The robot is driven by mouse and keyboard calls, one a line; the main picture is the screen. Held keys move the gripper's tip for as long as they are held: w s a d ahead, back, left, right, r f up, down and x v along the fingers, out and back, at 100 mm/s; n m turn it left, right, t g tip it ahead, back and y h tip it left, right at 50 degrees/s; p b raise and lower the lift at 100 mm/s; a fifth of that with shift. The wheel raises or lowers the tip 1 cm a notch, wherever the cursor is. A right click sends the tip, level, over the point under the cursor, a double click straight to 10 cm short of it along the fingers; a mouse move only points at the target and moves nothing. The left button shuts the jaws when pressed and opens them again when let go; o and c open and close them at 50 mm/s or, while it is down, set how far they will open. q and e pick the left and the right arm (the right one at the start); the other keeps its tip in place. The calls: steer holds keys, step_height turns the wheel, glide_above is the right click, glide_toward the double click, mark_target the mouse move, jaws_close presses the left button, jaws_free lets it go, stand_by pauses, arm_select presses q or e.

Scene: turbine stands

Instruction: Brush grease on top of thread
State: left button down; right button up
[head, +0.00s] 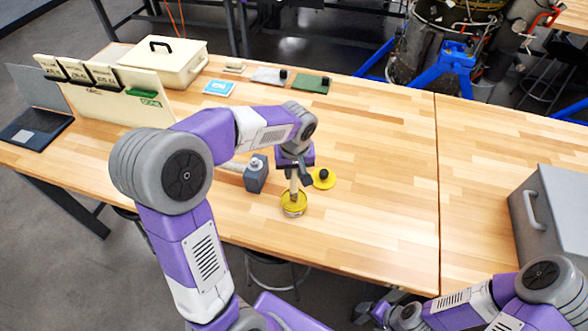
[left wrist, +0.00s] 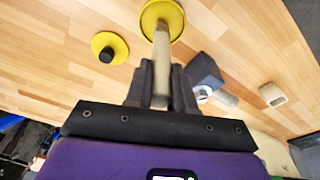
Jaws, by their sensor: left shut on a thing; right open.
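My left gripper (head: 294,172) is shut on a brush with a pale handle (head: 293,186), also seen in the left wrist view (left wrist: 161,60). The brush points down into a round yellow tin (head: 294,208), which shows at the top of the left wrist view (left wrist: 176,22). The brush tip is hidden inside the tin. A yellow lid with a black knob (head: 323,179) lies on the table beside the tin. My right gripper (head: 372,308) is low at the bottom edge of the head view, open and away from these things. I cannot make out a thread.
A dark grey block (head: 256,174) stands just left of the tin, with a pale cylinder by it. A grey box (head: 555,215) stands right. The table's middle is clear.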

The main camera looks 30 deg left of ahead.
arm_select(q)
steer(key=shift+r+p, duration=2.5)
steer(key=shift+r, duration=1)
steer(key=shift+f, duration=0.15)
